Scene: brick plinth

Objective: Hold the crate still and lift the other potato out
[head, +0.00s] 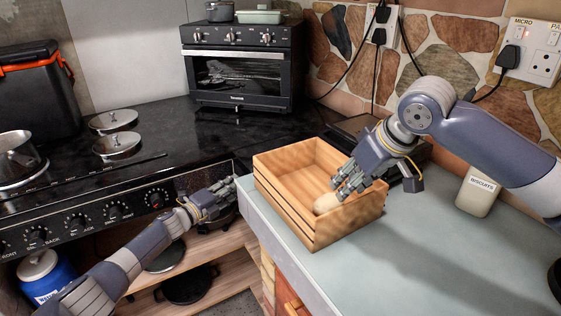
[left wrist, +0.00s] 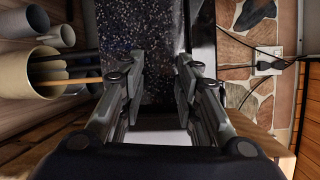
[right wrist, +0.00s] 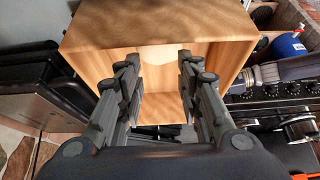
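The wooden crate (head: 350,219) stands on the pale grey counter, its open top up. In the left wrist view my left gripper (left wrist: 160,75) is open and empty.
A biscuit jar (head: 478,192) stands on the counter to the right. An oven (head: 240,75) and the black hob with two lids (head: 117,146) are behind and left. Cables hang from wall sockets (head: 382,25).

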